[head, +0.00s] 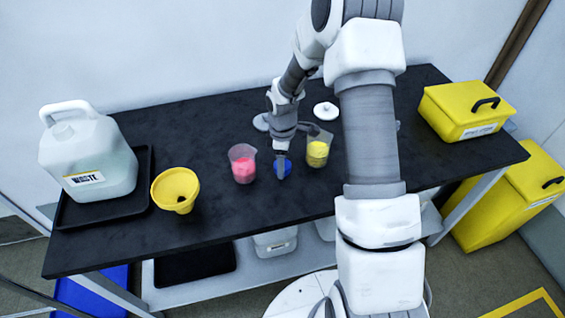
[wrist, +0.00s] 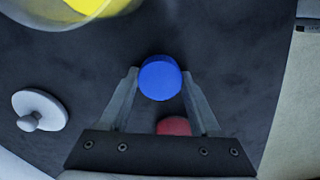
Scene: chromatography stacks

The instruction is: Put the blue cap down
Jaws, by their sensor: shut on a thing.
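The blue cap (head: 288,168) is a small round piece between the two beakers in the head view. In the wrist view the blue cap (wrist: 160,79) sits between my fingertips. My gripper (head: 281,164) points down and is shut on the cap; its fingers also show in the wrist view (wrist: 160,90). The cap is low over the black bench; I cannot tell whether it touches the top. A red round piece (wrist: 174,126) shows between my fingers, closer to the palm in the picture, partly hidden by the gripper body.
A beaker with pink contents (head: 242,164) stands just left, one with yellow contents (head: 318,149) just right. A white knobbed lid (wrist: 40,110) lies nearby. A yellow funnel (head: 175,189), waste jug (head: 88,155) and yellow box (head: 465,108) stand farther off. The bench's front strip (head: 240,212) is clear.

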